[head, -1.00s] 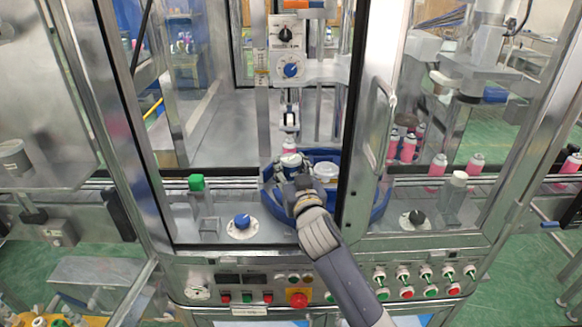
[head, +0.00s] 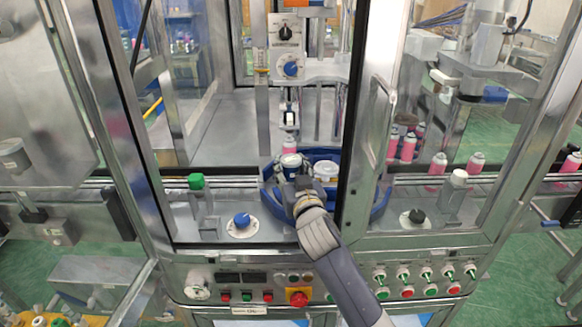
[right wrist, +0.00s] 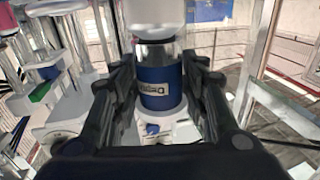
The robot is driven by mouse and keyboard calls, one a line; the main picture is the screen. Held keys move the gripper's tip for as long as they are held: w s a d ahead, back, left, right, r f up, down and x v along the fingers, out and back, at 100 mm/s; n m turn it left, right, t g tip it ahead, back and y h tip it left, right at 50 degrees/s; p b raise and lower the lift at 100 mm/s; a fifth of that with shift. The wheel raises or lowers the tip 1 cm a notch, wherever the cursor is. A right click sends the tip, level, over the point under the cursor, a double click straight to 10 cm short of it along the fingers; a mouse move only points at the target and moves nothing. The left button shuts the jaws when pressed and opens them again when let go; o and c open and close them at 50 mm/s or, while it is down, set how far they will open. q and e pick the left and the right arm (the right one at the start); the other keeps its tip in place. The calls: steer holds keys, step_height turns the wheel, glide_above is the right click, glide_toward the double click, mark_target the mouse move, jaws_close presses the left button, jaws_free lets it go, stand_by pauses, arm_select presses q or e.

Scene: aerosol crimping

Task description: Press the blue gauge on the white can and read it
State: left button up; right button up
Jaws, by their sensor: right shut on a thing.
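The blue gauge (right wrist: 160,85) is a short cylinder with a small pale label or display, too blurred to read. It shows between my right gripper's fingers in the right wrist view (right wrist: 161,92), which are shut on it. A white rounded body with a metal band (right wrist: 157,14) meets the gauge's upper end in that view; it looks like the white can, but only its end shows. In the head view my right gripper (head: 290,166) is at the blue ring-shaped holder, and the gauge (head: 291,171) is partly hidden by the fingers. My left gripper is not in view.
A white round piece (head: 327,171) sits in the blue holder (head: 380,205) right of my gripper. The machine head (head: 289,118) hangs just behind. A door post (head: 362,130) stands close on the right. A blue knob (head: 242,220) and panel buttons are in front.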

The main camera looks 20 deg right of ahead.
mark_target(291, 159)
steer(key=shift+r+p, duration=1.9)
steer(key=shift+r, duration=0.55)
steer(key=s+a+p, duration=0.1)
steer(key=s+p, duration=0.1)
steer(key=s, duration=1.5)
steer(key=shift+a, duration=0.1)
steer(key=shift+f, duration=0.15)
